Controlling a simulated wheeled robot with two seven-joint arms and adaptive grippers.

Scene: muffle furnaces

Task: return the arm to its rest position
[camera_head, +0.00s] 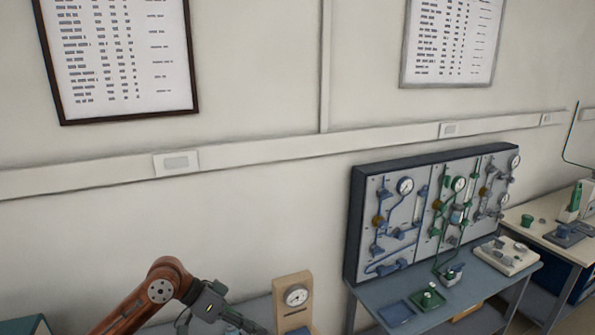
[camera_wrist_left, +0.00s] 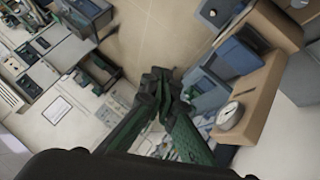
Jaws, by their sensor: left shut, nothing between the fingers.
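My left arm comes in at the bottom left of the head view, an orange-brown link bent at a joint. Its gripper (camera_head: 250,325) sits at the bottom edge, partly cut off, left of and below a tan block with a round dial (camera_head: 294,295). In the left wrist view the two dark green fingers (camera_wrist_left: 160,78) meet at their tips, shut with nothing between them. The tan dial block (camera_wrist_left: 250,80) also shows there on the right. My right gripper is in neither view.
A panel with gauges and pipes (camera_head: 435,220) stands on a blue-grey bench (camera_head: 440,318) at the right. A further bench (camera_head: 545,238) holds equipment at the far right. Two framed charts hang on the wall (camera_head: 250,80).

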